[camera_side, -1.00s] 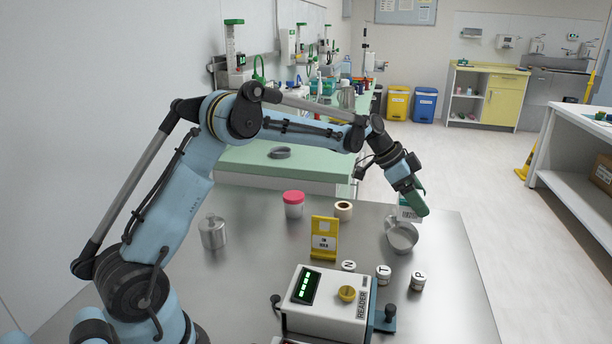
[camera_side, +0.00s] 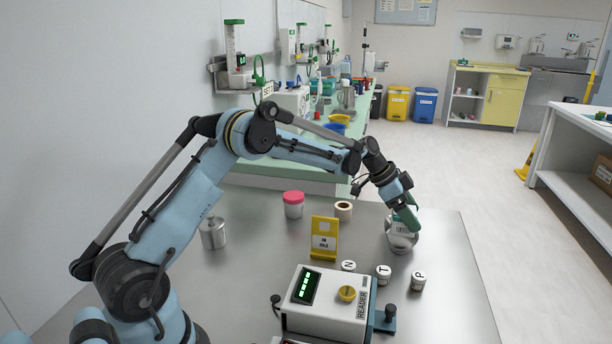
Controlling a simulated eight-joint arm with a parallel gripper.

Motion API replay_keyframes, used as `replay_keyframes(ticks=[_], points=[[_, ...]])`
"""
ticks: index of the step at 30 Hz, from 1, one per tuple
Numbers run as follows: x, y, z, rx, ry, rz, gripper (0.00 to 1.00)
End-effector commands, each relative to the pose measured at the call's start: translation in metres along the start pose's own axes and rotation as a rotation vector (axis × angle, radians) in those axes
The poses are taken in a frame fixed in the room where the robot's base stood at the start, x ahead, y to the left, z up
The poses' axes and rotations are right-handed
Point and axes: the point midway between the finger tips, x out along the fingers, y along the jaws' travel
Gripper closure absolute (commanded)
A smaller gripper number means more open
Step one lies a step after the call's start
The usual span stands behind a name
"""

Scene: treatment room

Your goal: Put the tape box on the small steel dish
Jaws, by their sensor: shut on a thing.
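My gripper (camera_side: 407,219) has green fingers and points down at the right part of the steel table. It is shut on the tape box (camera_side: 402,229), a small white box with a barcode-like print. The small steel dish (camera_side: 403,246) is round and shallow and lies directly below. The box overlaps the dish in this view, and its lower end appears to be within the rim. I cannot tell whether it touches the dish floor. The fingers hide the top of the box and part of the dish's far side.
White-lidded jars marked N (camera_side: 348,267), T (camera_side: 383,275) and P (camera_side: 418,281) stand in front of the dish. A yellow sign holder (camera_side: 324,238), a tape roll (camera_side: 343,210), a pink-lidded jar (camera_side: 293,205), a metal flask (camera_side: 213,233) and the reader (camera_side: 328,302) stand further left.

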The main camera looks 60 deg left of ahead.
Motion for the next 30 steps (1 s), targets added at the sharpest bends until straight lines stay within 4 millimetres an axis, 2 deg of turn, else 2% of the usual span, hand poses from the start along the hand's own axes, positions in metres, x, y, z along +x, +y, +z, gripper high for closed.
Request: replay_keyframes(ticks=[12,13,17,26,30], points=[[0.007,0.000,0.006,0.000,0.000,0.000,0.60],[0.007,0.000,0.006,0.000,0.000,0.000,0.19],[0.007,0.000,0.006,0.000,0.000,0.000,0.00],[0.004,0.000,0.003,0.000,0.000,0.000,0.00],[-0.011,0.000,-0.002,-0.001,0.000,-0.001,0.00]])
